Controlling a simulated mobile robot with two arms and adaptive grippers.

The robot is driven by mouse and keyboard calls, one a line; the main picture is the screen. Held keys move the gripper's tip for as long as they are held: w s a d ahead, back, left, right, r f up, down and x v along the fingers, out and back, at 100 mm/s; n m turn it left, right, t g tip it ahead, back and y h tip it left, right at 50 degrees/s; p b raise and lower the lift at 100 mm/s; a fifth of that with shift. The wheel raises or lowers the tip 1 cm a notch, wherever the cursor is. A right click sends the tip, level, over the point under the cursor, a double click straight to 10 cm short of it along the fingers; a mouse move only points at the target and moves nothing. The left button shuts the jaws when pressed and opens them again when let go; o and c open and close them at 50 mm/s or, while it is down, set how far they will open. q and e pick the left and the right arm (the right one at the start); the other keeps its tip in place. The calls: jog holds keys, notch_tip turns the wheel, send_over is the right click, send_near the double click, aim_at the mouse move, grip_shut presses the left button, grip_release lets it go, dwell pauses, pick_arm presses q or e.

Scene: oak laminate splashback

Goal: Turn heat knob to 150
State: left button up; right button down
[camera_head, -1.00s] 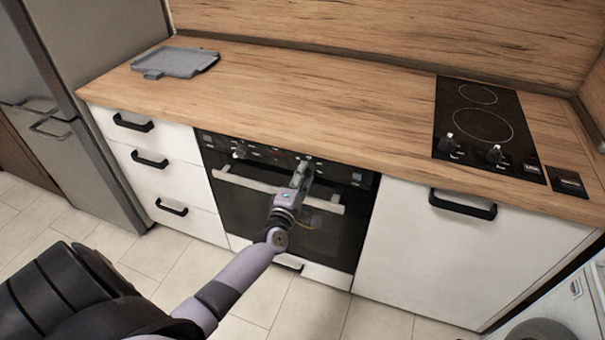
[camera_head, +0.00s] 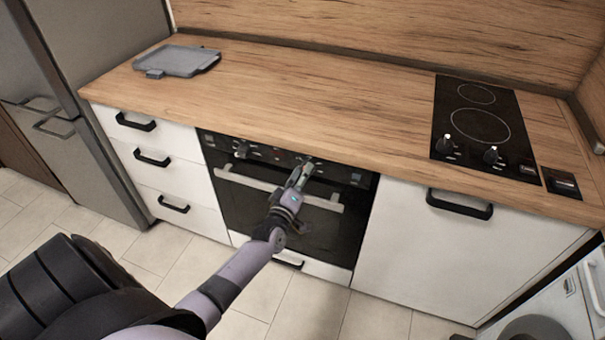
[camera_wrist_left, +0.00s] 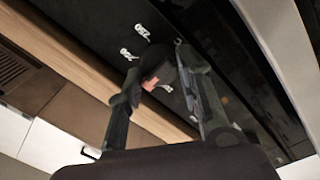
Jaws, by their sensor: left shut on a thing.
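The oven (camera_head: 325,230) is built in under the counter, with a dark control panel (camera_head: 330,170) along its top. My left gripper (camera_head: 304,166) reaches the middle of this panel, above the oven handle (camera_head: 250,182). In the left wrist view, its two fingers (camera_wrist_left: 160,80) are shut on a dark knob (camera_wrist_left: 163,72), one finger on each side. White numbers (camera_wrist_left: 141,32) are printed on the black panel beside the knob. The fingers partly hide the knob, and I cannot tell which number it points to. My right gripper is not in view.
Other knobs sit on the panel at its left (camera_head: 241,150) and right (camera_head: 356,178). The oven handle runs just below the gripper. A hob (camera_head: 480,125) and a grey tray (camera_head: 180,61) are on the wooden counter (camera_head: 320,90). The tiled floor in front is clear.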

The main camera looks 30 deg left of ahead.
pick_arm(q)
jog(key=shift+d+f, duration=0.1)
dwell(0.3)
jog(key=o, duration=1.2)
jog(key=shift+c, duration=0.2)
jog(key=v, duration=1.2)
jog(key=shift+f, duration=0.1)
